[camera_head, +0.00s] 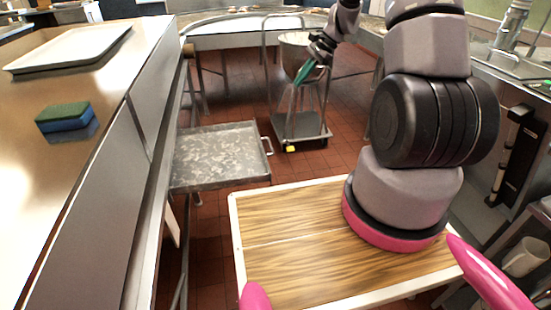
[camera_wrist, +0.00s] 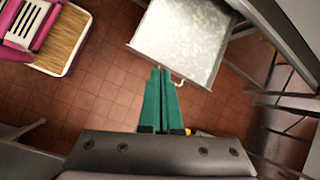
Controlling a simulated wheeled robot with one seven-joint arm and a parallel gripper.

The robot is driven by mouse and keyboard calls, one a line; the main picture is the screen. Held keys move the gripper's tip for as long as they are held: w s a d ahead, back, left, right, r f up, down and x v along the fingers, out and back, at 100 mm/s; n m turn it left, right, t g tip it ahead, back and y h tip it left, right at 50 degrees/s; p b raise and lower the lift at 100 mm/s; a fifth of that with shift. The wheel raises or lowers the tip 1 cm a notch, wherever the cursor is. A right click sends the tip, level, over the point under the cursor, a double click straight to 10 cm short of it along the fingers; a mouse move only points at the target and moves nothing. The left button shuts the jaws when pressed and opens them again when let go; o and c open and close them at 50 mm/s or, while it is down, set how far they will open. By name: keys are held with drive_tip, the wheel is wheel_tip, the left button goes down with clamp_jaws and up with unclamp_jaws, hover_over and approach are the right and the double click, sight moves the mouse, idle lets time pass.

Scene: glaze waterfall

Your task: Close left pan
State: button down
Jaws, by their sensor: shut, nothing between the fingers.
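The left pan is a grey, worn metal drawer tray (camera_head: 220,153) that sticks out from under the steel counter on the left. It is pulled out over the floor, with a small bar handle (camera_head: 267,146) on its outer end. In the wrist view the pan (camera_wrist: 182,42) lies beyond my fingertips, with the handle (camera_wrist: 178,83) just right of them. My gripper (camera_head: 297,84) has green fingers and is up and to the right of the pan in the head view. In the wrist view my gripper (camera_wrist: 161,72) is shut and empty. Contact with the handle is not visible.
A steel counter (camera_head: 60,150) on the left holds a green-blue sponge (camera_head: 65,116) and a white tray (camera_head: 70,48). A wheeled cart (camera_head: 300,125) stands behind my gripper. A mug (camera_head: 525,257) sits at right. Red tiled floor (camera_head: 340,160) is open right of the pan.

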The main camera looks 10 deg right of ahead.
wheel_tip(320, 180, down, 16)
drive_tip(key=w+d+m+y, duration=0.1)
drive_tip(key=d+m, duration=0.1)
drive_tip(key=m, duration=0.1)
drive_tip(key=m+y, duration=0.1)
drive_tip(key=m, duration=0.1)
approach(268, 166)
wheel_tip(268, 166, down, 5)
drive_tip(key=w+a, duration=0.2)
drive_tip(key=shift+s+a+g, duration=0.2)
drive_tip(key=shift+a+g, duration=0.2)
drive_tip(key=shift+a, duration=0.35)
drive_tip(key=a, duration=3.8)
drive_tip(key=shift+a, duration=0.7)
drive_tip(key=shift+a+r, duration=0.1)
